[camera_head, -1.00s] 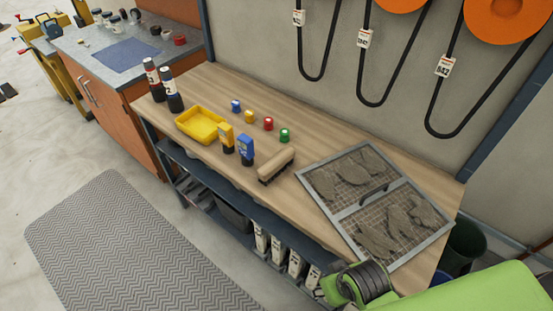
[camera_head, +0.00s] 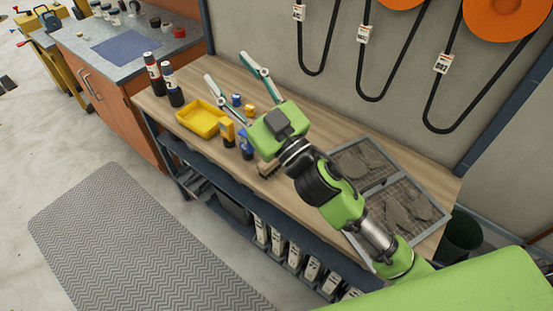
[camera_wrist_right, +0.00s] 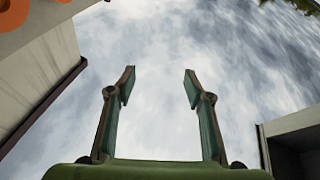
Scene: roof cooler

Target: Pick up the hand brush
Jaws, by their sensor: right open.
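The hand brush (camera_head: 267,169) lies near the front edge of the wooden workbench (camera_head: 335,133). It has a wooden back and dark bristles; my right gripper and wrist hide most of it in the head view. My right gripper (camera_head: 226,66) is above the bench with its fingers spread wide and pointing to the far left, past the brush. In the right wrist view the gripper (camera_wrist_right: 159,72) is open and empty, with only cloudy sky between the fingers. The left gripper is not in view.
Two dark bottles (camera_head: 172,86) stand farther left. A mesh-and-frame panel (camera_head: 417,192) lies on the right. A wall with hanging belts (camera_head: 375,65) rises behind.

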